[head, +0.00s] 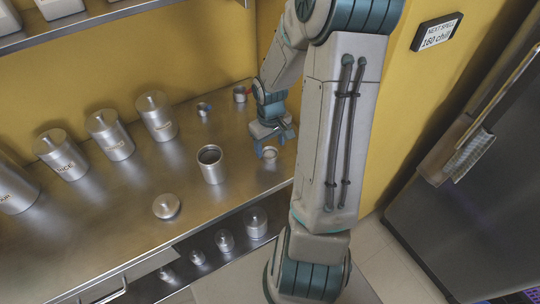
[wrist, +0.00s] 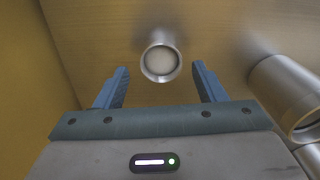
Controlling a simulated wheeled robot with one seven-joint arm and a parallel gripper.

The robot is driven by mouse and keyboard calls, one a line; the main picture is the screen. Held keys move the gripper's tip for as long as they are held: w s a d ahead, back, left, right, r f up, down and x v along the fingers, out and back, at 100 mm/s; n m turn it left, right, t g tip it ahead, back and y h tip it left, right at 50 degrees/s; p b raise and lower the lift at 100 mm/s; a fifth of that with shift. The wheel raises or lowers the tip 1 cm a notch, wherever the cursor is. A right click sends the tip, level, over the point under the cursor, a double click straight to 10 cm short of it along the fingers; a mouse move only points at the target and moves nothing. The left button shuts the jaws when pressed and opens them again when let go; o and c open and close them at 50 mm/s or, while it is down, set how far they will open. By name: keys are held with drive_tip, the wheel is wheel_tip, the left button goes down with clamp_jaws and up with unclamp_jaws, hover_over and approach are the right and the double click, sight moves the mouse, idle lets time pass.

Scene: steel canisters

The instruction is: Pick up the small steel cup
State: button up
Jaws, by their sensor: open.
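The small steel cup (head: 270,153) stands on the steel counter (head: 130,240) near its right end, just below my gripper (head: 273,143). In the wrist view the cup (wrist: 160,62) shows as a round rim with a pale inside, seen from above. It lies between the lines of my gripper's two blue fingers (wrist: 161,72), with clear space on both sides. My gripper is open and empty. The fingers partly surround the cup in the head view, and I cannot tell how far above it they are.
A larger open canister (head: 211,166) stands left of the cup; a loose lid (head: 166,206) lies nearer the front edge. Two other small vessels (head: 203,109) (head: 240,94) stand behind. Several lidded canisters (head: 110,135) line the yellow wall. More sit on a lower shelf (head: 225,240).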

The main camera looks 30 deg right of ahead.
sight(270, 150)
wheel_tip(270, 150, down, 3)
drive_tip(key=shift+a+f, duration=0.1)
drive_tip(key=shift+f, duration=0.05)
drive_tip(key=c, duration=1)
